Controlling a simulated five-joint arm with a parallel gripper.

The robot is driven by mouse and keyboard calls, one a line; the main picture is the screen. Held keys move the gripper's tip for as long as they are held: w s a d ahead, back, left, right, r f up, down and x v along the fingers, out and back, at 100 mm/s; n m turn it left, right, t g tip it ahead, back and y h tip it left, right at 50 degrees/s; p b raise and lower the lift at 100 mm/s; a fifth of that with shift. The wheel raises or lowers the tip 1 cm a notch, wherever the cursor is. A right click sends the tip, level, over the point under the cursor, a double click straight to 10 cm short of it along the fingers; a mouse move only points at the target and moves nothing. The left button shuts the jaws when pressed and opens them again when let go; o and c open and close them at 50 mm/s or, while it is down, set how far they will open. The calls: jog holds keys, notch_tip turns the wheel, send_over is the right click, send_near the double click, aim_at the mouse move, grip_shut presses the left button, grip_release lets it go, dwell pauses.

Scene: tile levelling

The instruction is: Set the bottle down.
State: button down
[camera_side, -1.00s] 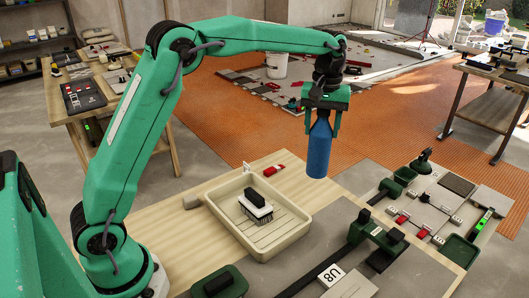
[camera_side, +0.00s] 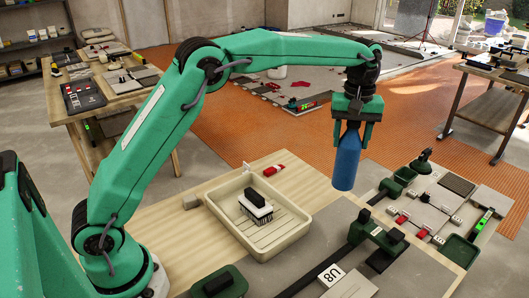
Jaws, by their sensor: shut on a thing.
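A blue bottle (camera_side: 346,160) hangs upright in my gripper (camera_side: 352,128), in the side view right of centre. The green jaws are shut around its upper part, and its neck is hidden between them. The bottle's base appears above the right edge of the wooden worktable (camera_side: 185,235). The base looks clear of any surface, but its exact height cannot be told from this one view.
A cream tray (camera_side: 215,208) holding a brush (camera_side: 256,207) lies on the worktable. A green-fitted strap tool (camera_side: 375,236) sits in front. A panel with green bins and tiles (camera_side: 430,205) stands at right. Bare wood shows behind the tray.

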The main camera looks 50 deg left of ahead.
aim_at(345, 170)
jog(key=shift+f, duration=5.1)
jog(key=c, duration=0.6)
grip_release()
jog(key=shift+o, duration=0.2)
notch_tip(345, 170, up, 12)
jog(key=shift+f, duration=0.1)
jog(key=shift+r, duration=0.25)
